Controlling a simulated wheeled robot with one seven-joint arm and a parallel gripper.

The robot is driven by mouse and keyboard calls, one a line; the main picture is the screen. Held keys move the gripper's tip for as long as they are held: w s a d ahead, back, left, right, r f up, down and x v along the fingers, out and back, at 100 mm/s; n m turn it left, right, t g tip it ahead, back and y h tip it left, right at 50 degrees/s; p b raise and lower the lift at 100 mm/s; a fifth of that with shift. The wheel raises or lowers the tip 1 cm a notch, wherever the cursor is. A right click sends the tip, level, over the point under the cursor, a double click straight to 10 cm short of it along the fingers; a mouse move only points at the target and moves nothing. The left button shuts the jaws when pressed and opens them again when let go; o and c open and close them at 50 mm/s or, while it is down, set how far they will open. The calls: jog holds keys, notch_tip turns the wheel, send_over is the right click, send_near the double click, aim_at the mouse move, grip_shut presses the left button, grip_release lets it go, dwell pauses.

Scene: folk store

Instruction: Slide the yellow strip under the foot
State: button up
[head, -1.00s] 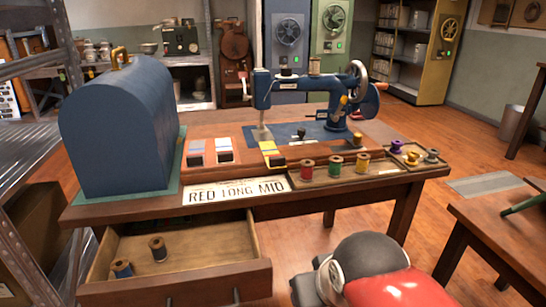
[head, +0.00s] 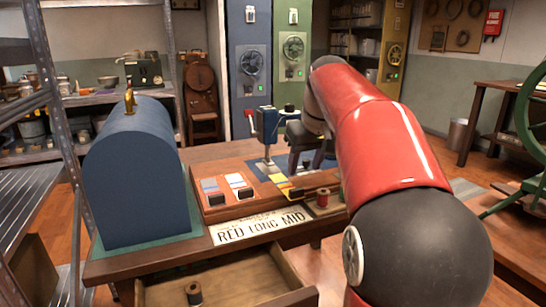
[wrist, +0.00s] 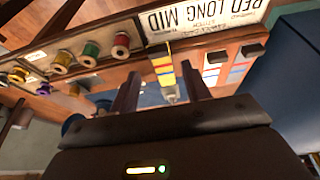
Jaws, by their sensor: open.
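The yellow strip (head: 284,184) lies on the table in front of the blue sewing machine (head: 267,124), whose foot (head: 267,158) is just behind it. In the wrist view the yellow strip (wrist: 163,68) shows between my fingers, with a coloured end and a metal part beyond it. My gripper (head: 305,162) is open and empty, pointing down above the strip's right side; it also shows in the wrist view (wrist: 159,80). Whether the strip touches the foot cannot be told.
A sign (head: 258,226) reading RED LONG MID lies at the front edge. Thread spools (wrist: 90,52) stand in a tray beside the strip. A blue domed cover (head: 140,170) fills the table's left. The drawer (head: 235,285) is open.

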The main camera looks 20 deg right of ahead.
aim_at(298, 190)
jog(key=b+x, duration=0.1)
jog(key=x, duration=0.1)
jog(key=b+x, duration=0.3)
jog(key=x, duration=0.1)
jog(key=shift+w+d+b, duration=0.25)
jog(key=shift+w+b, duration=0.1)
jog(key=shift+b+x, duration=0.6)
jog(key=shift+x, duration=1.25)
jog(key=shift+w+r, duration=0.1)
jog(key=c, duration=0.6)
jog(key=shift+c, duration=0.2)
jog(key=shift+r+p, duration=1.75)
jog(key=shift+p, duration=0.3)
